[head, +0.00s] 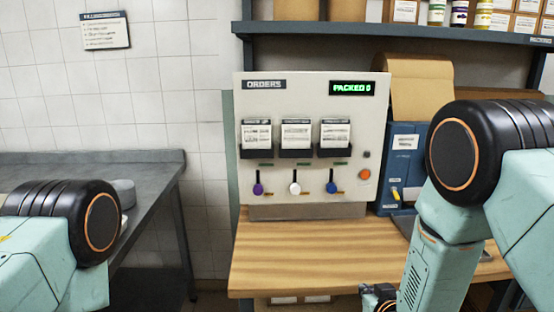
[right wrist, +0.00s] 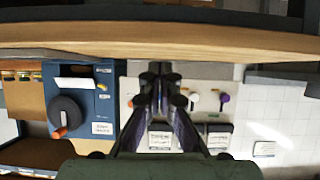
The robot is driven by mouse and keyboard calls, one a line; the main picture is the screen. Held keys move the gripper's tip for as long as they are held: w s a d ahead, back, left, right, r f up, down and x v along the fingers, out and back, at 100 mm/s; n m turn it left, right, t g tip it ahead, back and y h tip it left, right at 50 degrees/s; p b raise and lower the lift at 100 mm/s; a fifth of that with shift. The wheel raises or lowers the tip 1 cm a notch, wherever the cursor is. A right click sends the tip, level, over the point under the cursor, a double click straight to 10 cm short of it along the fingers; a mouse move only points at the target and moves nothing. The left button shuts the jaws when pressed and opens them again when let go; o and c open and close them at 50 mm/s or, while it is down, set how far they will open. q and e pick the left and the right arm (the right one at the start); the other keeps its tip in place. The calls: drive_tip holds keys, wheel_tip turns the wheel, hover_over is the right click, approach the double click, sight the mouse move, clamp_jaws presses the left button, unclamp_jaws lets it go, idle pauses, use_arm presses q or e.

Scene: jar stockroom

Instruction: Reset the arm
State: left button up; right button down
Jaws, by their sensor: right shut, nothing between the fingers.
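My right arm comes in from the right in the head view and bends down in front of the wooden counter (head: 300,255). Its gripper (head: 378,297) shows only in part at the bottom edge. In the right wrist view, which is upside down, the right gripper (right wrist: 160,78) has its fingers together, with nothing between them. My left arm shows at the lower left of the head view, but its gripper is out of view.
An orders board (head: 310,105) with three card holders and purple, white and blue levers stands on the counter. A blue machine (head: 402,150) is right of it. A shelf (head: 400,32) with boxes and jars hangs above. A grey table (head: 150,175) is at left.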

drive_tip(key=s+f+g, duration=0.4)
drive_tip(key=s+f, duration=0.1)
drive_tip(key=s, duration=0.8)
drive_tip(key=s+d+f+g, duration=0.1)
drive_tip(key=s+f+g, duration=0.3)
drive_tip(key=s, duration=0.9)
drive_tip(key=s+d+f+g, duration=0.1)
drive_tip(key=s+f+g, duration=0.3)
drive_tip(key=s, duration=0.9)
wheel_tip(320, 180, down, 3)
drive_tip(key=shift+r+m+b, duration=0.15)
drive_tip(key=shift+m+b, duration=0.25)
drive_tip(key=shift+s, duration=0.1)
